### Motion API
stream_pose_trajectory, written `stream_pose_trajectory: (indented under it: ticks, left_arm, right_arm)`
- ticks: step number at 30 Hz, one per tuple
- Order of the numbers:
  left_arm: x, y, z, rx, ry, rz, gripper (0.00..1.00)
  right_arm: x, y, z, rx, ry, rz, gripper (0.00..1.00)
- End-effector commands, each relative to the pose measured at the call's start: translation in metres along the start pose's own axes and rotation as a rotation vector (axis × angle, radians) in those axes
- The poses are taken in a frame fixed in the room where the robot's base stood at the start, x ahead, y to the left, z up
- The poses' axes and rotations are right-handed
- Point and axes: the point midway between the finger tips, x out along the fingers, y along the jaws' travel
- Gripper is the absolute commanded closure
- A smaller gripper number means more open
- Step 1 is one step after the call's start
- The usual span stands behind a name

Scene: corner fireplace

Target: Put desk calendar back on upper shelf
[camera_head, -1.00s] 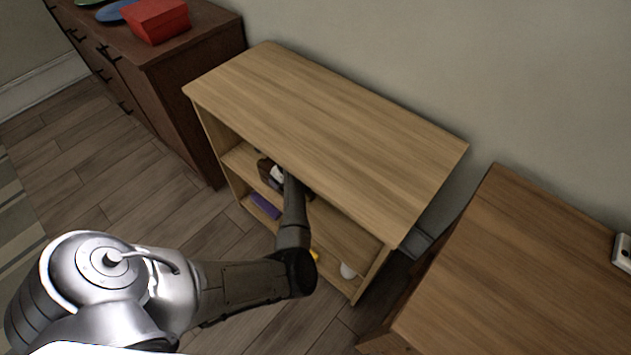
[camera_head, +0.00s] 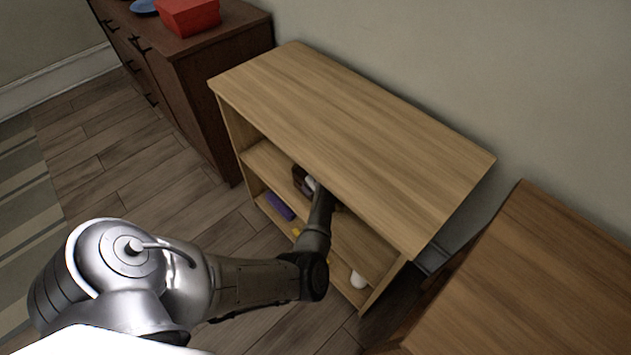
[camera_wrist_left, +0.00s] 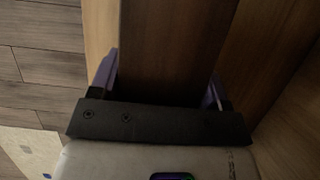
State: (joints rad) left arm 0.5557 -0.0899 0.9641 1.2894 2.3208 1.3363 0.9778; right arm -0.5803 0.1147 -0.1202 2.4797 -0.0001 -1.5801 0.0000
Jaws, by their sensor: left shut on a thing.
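The wooden shelf unit (camera_head: 350,135) stands against the wall with its open front toward me. My left arm reaches into its upper compartment, under the top board. A dark brown block, which I take to be the desk calendar (camera_head: 300,176), shows there at the end of my arm. In the left wrist view my left gripper (camera_wrist_left: 160,88) has a finger on each side of a brown wooden calendar (camera_wrist_left: 172,50) and is shut on it. In the head view the fingertips are hidden. I cannot tell whether the calendar touches the upper shelf (camera_head: 262,158). My right gripper is not in view.
A purple item (camera_head: 280,206), a yellow item (camera_head: 296,231) and a white round item (camera_head: 357,281) are in the lower compartment. A dark cabinet (camera_head: 215,75) with a red box (camera_head: 190,17) stands left. A brown wooden surface (camera_head: 540,280) stands right.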

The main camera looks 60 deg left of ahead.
Motion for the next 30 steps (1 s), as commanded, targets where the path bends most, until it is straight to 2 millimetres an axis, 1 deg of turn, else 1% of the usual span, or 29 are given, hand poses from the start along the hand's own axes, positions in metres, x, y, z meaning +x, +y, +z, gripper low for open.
stream_pose_trajectory:
  ticks: [4, 8, 9, 16, 22, 25, 28, 30]
  left_arm:
    - [0.0, 0.0, 0.0, 0.0, 0.0, -0.001, 0.64]
    - [0.003, 0.0, -0.002, -0.001, 0.001, -0.001, 0.64]
    - [0.002, 0.0, -0.001, 0.0, 0.001, -0.001, 0.26]
    - [0.002, 0.0, -0.001, 0.0, 0.0, 0.0, 0.05]
    - [0.002, 0.0, -0.001, 0.0, 0.0, 0.0, 0.05]
    - [-0.001, 0.0, 0.001, 0.0, 0.0, 0.0, 0.05]
    - [-0.011, -0.001, 0.002, 0.002, 0.001, -0.002, 0.05]
    - [-0.022, -0.003, 0.002, 0.005, 0.002, -0.004, 0.05]
  right_arm:
    - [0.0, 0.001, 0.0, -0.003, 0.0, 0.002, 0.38]
    - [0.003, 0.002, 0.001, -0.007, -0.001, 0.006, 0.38]
    - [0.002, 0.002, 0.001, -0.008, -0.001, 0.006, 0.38]
    - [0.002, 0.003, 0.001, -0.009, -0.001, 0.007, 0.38]
    - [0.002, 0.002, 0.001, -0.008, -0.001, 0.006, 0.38]
    - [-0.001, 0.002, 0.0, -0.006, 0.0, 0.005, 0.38]
    - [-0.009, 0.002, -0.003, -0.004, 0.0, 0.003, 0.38]
    - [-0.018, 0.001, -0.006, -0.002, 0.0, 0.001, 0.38]
